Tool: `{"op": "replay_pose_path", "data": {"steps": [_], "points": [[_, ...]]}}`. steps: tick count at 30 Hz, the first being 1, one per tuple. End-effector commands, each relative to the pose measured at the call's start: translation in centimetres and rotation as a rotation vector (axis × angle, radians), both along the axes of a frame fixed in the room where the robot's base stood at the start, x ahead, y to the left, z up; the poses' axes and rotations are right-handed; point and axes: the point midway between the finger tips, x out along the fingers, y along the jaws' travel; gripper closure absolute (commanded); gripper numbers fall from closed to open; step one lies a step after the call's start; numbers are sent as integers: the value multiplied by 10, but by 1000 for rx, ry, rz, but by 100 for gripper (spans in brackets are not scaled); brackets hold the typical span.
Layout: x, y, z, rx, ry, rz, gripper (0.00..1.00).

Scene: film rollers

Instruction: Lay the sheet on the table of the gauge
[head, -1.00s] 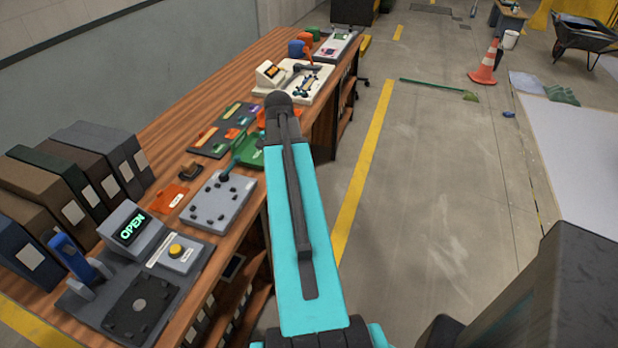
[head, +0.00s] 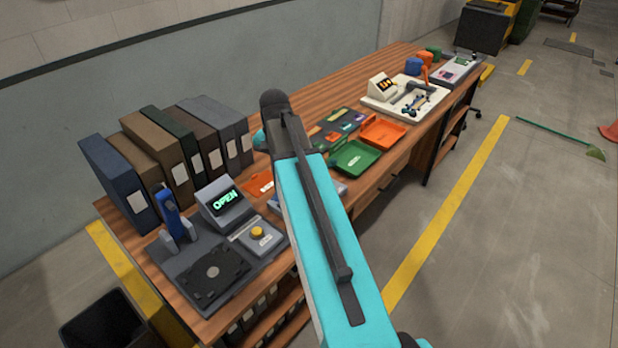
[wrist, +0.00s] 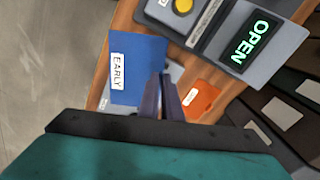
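A blue sheet (wrist: 138,62) with a white "EARLY" label shows in the wrist view. My gripper (wrist: 163,78) has its dark fingers close together at the sheet's right edge and appears to hold it above the bench. A grey unit with a green "OPEN" display (head: 225,200), which looks like the gauge, stands at the near end of the bench. It has a blue upright part (head: 172,215), a yellow button (head: 257,232) and a dark flat plate with a round centre (head: 211,273).
Binders (head: 172,150) stand along the wall behind the grey unit. An orange tray (head: 384,132), a green tray (head: 356,157) and an orange card (wrist: 201,98) lie on the bench. A cream device (head: 405,97) stands farther back.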

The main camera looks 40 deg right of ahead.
Motion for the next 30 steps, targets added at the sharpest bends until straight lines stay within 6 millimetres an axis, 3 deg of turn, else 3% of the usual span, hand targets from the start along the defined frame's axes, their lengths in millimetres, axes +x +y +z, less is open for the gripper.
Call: {"op": "replay_pose_path", "data": {"steps": [9, 18, 24, 30], "points": [[34, 93, 12, 0, 0, 227, 100], [50, 173, 22, 0, -1, 415, 100], [52, 197, 25, 0, 0, 470, 100], [52, 200, 26, 0, 0, 478, 100]]}}
